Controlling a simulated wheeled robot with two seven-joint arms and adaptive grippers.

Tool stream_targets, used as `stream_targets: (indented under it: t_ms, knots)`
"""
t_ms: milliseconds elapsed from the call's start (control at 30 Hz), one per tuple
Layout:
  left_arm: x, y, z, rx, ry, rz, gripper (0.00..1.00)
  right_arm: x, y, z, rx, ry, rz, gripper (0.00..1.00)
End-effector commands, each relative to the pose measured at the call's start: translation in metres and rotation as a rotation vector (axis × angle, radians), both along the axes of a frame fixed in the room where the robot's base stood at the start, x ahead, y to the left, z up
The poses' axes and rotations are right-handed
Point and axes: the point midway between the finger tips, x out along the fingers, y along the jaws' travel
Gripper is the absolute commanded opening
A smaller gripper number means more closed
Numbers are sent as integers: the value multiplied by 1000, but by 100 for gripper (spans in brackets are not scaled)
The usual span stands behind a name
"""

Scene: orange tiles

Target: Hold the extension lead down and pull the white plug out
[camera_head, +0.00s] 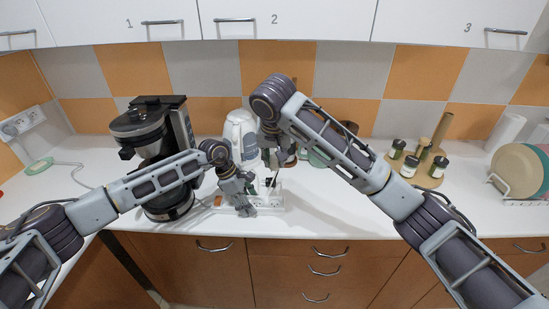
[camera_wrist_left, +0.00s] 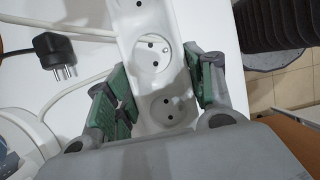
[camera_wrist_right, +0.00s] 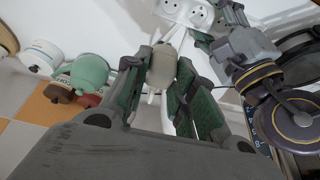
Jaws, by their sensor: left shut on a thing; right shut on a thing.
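The white extension lead (camera_head: 270,208) lies on the counter near its front edge. My left gripper (camera_head: 241,205) is shut around it from above; in the left wrist view the green pads of the gripper (camera_wrist_left: 162,95) flank the lead (camera_wrist_left: 150,80), whose visible sockets are empty. My right gripper (camera_head: 275,163) is higher, above and behind the lead. In the right wrist view my right gripper (camera_wrist_right: 165,85) is shut on the white plug (camera_wrist_right: 162,68). The plug appears apart from the lead (camera_wrist_right: 185,10), which lies farther off.
A black plug (camera_wrist_left: 55,55) lies loose beside the lead, its pins showing. A coffee maker (camera_head: 150,140) stands left, a white kettle (camera_head: 240,132) behind the grippers. Spice jars on a wooden stand (camera_head: 430,180) are at right. The counter front right of the lead is clear.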

Motion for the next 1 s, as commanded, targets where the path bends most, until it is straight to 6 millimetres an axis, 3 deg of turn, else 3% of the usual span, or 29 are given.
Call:
stream_targets:
  t_ms: [433, 467, 633, 1000]
  knots:
    - [0, 0, 1, -1, -1, 0, 19, 0, 0, 1, 0, 0, 0, 2]
    - [0, 0, 1, -1, -1, 0, 56, 0, 0, 1, 0, 0, 0, 2]
    - [0, 0, 0, -1, 0, 0, 78, 0, 0, 1, 0, 0, 0, 2]
    - [0, 0, 1, 0, 0, 0, 78, 0, 0, 1, 0, 0, 0, 2]
